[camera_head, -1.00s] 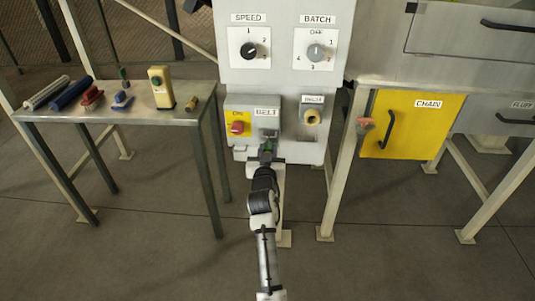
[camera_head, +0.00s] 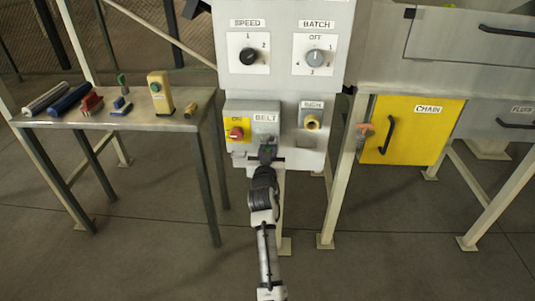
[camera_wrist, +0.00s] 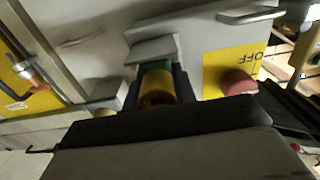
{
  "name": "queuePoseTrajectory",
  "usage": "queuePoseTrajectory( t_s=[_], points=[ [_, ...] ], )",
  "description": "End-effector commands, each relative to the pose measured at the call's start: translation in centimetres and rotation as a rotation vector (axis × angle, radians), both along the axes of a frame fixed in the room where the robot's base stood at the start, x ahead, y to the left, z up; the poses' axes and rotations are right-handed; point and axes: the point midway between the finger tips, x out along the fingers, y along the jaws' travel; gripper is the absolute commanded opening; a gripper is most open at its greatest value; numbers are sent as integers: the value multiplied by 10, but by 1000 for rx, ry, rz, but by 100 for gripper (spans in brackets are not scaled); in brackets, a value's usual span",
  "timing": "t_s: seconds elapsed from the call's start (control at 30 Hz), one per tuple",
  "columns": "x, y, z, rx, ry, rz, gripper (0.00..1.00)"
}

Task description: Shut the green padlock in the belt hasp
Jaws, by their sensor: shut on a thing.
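The green padlock (camera_wrist: 155,66) is between my gripper's fingers in the wrist view, with a brass-coloured part towards the camera. My gripper (camera_head: 267,153) is shut on it, just below the BELT label, at the front of the grey belt box (camera_head: 265,131). A grey metal bracket, which looks like the belt hasp (camera_wrist: 153,48), is right against the green part in the wrist view. I cannot tell whether the shackle is through the hasp or closed; the fingers and bracket hide it.
Left of the hasp is a red knob (camera_head: 236,133) on a yellow ON plate. To the right is a brass-coloured knob (camera_head: 312,122). A side table (camera_head: 150,119) holds several tools and a cream device (camera_head: 160,92). A yellow CHAIN door (camera_head: 420,135) is at the right.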

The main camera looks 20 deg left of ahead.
Motion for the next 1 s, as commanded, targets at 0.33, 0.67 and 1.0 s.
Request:
queuePoseTrajectory(
  t_s=[0.33, 0.67, 1.0],
  points=[
    [1, 0, 1, 1, -2, 0, 0],
    [1, 0, -2, 1, -2, 0, 0],
    [1, 0, -2, 1, -2, 0, 36]
  ],
)
